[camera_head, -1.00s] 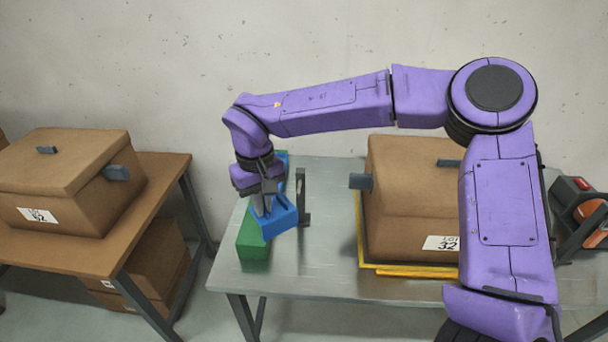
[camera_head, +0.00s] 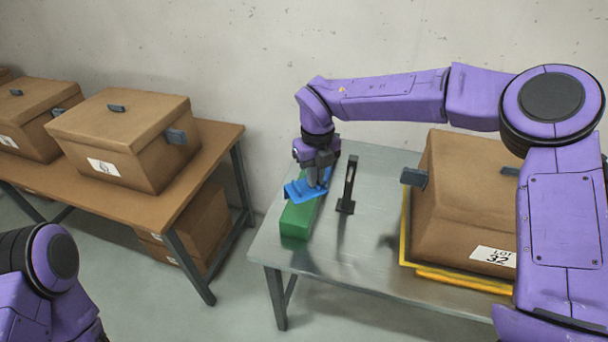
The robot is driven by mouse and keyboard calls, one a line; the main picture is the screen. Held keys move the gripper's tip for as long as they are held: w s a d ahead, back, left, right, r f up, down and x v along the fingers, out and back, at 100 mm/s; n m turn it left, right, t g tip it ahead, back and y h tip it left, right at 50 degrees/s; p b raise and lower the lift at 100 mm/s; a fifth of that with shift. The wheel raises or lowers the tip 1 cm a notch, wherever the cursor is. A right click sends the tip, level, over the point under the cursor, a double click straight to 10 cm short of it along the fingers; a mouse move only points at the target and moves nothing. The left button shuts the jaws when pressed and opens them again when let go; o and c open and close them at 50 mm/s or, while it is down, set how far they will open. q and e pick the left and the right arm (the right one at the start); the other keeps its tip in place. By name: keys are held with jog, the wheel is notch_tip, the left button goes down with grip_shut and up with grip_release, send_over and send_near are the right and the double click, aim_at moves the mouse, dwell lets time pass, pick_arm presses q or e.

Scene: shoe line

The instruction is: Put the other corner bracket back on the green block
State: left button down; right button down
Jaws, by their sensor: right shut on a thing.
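The green block (camera_head: 298,222) lies lengthwise on the grey metal table, its near end clear. My right gripper (camera_head: 318,182) points down over the block's far part and is shut on a blue corner bracket (camera_head: 298,191). The bracket sits tilted in the view over the block's top; I cannot tell whether it touches the block. More blue shows right of the fingers, but the gripper hides how it belongs. The block's far end is hidden by the gripper and bracket. My left arm shows at the lower left, its gripper out of view.
A black upright stand (camera_head: 347,188) is just right of the block. A lidded brown box (camera_head: 465,205) sits on a yellow-edged base (camera_head: 455,282) further right. The table's (camera_head: 345,262) front middle is bare. A brown table (camera_head: 185,200) at left holds more boxes.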

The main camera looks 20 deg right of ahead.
jog(key=m, duration=0.5)
jog(key=w+m, duration=0.1)
jog(key=m, duration=0.1)
jog(key=shift+a+f+m, duration=0.2)
jog(key=shift+f+m, duration=0.2)
jog(key=m, duration=0.4)
jog(key=shift+w+a+f, duration=0.1)
jog(key=shift+w+f, duration=0.15)
jog(key=shift+w, duration=0.05)
jog(key=m, duration=0.4)
jog(key=w+f+m, duration=0.1)
jog(key=m, duration=0.2)
jog(key=shift+a, duration=0.2)
jog(key=m, duration=0.3)
jog(key=shift+w+a+f+p, duration=0.15)
jog(key=shift+p, duration=0.15)
jog(key=f+m+b, duration=0.1)
jog(key=f, duration=0.2)
jog(key=f+m+b, duration=0.2)
jog(key=f, duration=0.1)
jog(key=f+m+b, duration=0.1)
jog(key=f+b, duration=0.1)
jog(key=shift+w+a+f+m, duration=0.1)
jog(key=shift+w+f+m, duration=0.2)
jog(key=shift+f+m, duration=0.1)
jog(key=shift+f+b, duration=0.4)
jog(key=shift+b, duration=0.25)
